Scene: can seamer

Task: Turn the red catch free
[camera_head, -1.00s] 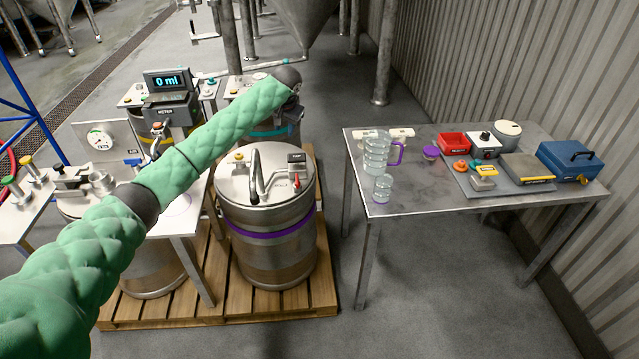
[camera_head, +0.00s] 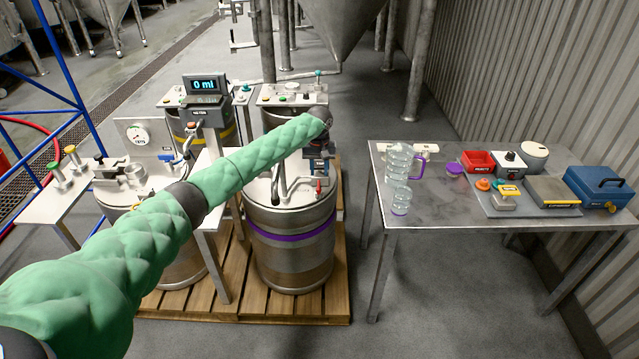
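The red catch (camera_head: 319,188) is a small red piece on the lid of the steel keg with the purple band (camera_head: 290,236). It sits at the right of the lid, below a small fitting that is largely hidden. My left arm comes in from the left across the picture. My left gripper (camera_head: 318,168) is dark, points down and is just above the red catch. I cannot tell whether it touches the catch, or whether its fingers are open or shut. My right gripper is not in view.
A bent metal pipe (camera_head: 279,172) rises from the same lid, left of the catch. A meter (camera_head: 206,88) reading 0 ml stands behind.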

